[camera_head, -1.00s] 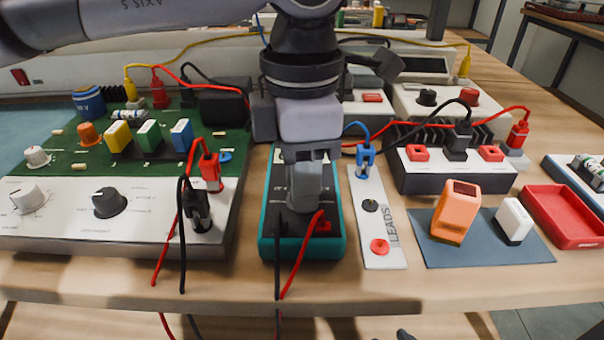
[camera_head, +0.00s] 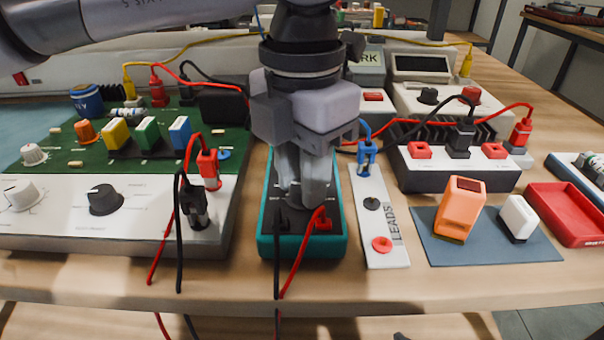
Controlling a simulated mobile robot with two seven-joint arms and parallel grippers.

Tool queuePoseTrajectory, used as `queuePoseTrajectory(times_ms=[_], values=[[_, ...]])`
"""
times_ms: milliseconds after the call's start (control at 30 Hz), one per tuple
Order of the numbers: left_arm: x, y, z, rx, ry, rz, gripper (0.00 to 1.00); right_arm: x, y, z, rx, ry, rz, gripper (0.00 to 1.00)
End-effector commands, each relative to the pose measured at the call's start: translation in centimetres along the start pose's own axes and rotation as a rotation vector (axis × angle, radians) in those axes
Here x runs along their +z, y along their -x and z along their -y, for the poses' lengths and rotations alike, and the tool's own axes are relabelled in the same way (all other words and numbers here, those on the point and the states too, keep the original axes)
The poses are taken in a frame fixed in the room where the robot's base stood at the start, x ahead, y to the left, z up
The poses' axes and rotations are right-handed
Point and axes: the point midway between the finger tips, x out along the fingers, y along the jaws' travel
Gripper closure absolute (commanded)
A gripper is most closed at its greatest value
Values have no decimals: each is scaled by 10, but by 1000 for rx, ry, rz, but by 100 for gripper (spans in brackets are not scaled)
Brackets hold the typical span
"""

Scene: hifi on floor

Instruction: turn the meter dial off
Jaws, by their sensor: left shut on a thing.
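The meter (camera_head: 266,222) is a dark box with a teal rim, lying on the bench in the middle of the head view. A black and a red lead are plugged in at its front end. My left gripper (camera_head: 303,200) comes down over the meter from above, fingers pointing down. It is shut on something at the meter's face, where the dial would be. The dial itself and most of the meter's face are hidden behind the gripper. My right gripper is not in view.
A green circuit board with a white knob panel (camera_head: 140,225) stands close on the left. A white leads strip (camera_head: 372,223) lies just right of the meter. A black socket box (camera_head: 425,178), an orange block (camera_head: 460,208) and a red tray (camera_head: 568,215) are further right. Loose leads hang over the front edge.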

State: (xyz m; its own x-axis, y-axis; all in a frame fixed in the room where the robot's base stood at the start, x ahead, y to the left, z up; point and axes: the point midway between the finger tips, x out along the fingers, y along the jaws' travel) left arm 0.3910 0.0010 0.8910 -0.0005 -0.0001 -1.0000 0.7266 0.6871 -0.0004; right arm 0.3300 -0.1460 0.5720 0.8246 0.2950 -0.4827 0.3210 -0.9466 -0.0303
Motion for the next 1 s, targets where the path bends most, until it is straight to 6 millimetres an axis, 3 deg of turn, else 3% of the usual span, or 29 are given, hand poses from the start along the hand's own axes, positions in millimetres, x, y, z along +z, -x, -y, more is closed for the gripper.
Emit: queuePoseTrajectory(times_ms=[400,967,1000], values=[[0,0,0,1,210,2,100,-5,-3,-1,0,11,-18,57],[0,1,0,1,244,2,100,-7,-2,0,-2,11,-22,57],[0,1,0,1,244,2,66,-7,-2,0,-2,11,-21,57]])
